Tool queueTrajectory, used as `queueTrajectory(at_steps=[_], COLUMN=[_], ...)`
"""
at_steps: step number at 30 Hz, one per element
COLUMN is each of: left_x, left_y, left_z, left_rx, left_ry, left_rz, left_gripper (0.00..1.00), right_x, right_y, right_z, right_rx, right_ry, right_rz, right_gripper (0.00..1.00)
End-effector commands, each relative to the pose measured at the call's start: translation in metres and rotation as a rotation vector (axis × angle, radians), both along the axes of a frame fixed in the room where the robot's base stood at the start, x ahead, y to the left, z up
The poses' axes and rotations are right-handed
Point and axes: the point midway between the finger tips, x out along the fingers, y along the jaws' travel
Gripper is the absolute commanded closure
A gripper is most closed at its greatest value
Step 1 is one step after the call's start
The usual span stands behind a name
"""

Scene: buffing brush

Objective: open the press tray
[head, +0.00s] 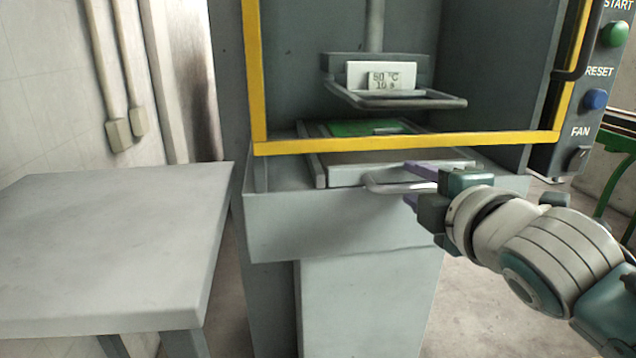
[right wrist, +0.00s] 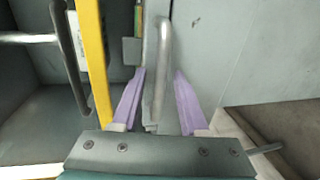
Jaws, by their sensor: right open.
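In the right wrist view the handle (right wrist: 162,60) runs between the two open fingers (right wrist: 160,75), with gaps visible on both sides. A green piece (head: 365,129) lies toward the back, over the tray. My left gripper is out of view.
The yellow frame (head: 400,142) crosses just above the tray. A control panel with START, RESET and FAN (head: 590,90) stands at right. A bare grey table (head: 110,245) is at left.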

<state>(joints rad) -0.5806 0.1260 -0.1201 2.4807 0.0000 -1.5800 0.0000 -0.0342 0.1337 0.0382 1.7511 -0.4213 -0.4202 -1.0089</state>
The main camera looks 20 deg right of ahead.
Motion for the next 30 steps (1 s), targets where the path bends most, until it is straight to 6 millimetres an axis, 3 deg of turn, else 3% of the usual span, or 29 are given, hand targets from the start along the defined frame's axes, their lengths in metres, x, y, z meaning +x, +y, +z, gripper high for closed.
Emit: queueTrajectory(at_steps=[7, 18, 30], left_x=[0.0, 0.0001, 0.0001], left_y=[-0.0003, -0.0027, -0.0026], left_z=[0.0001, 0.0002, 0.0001], left_rx=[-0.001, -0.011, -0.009], left_ry=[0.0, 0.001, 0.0], left_rz=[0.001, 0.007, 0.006], left_gripper=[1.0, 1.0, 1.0], right_x=[0.0005, 0.0002, 0.0002], right_y=[-0.0001, -0.0001, 0.0], right_z=[0.0002, 0.0001, 0.0001], right_rx=[0.0, 0.0, 0.0], right_ry=[0.0, 0.0, 0.0], right_rz=[0.0, 0.0, 0.0], right_gripper=[0.58, 0.99, 1.0])
